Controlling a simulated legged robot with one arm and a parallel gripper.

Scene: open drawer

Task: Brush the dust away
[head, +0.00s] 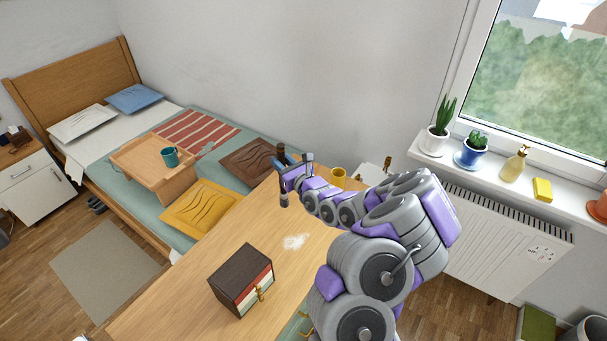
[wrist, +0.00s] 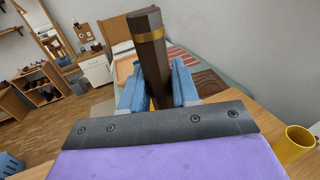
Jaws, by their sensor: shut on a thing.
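My gripper (head: 292,166) is shut on a dark brown brush (head: 283,199), held upright above the wooden table (head: 200,300). In the wrist view the brush's dark handle with a gold band (wrist: 150,50) stands between the blue fingers of my gripper (wrist: 158,88). The brush's lower end is hidden there. In the head view its lower end hangs near the table's far part; I cannot tell if it touches. A pale patch of dust (head: 294,242) lies on the table, nearer and slightly right of the brush.
A dark-lidded box with a gold clasp (head: 242,281) stands on the table, left of and nearer than the dust. A yellow mug (head: 338,177) stands beyond my arm. The bed (head: 215,146) lies beyond the table. The table between box and brush is clear.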

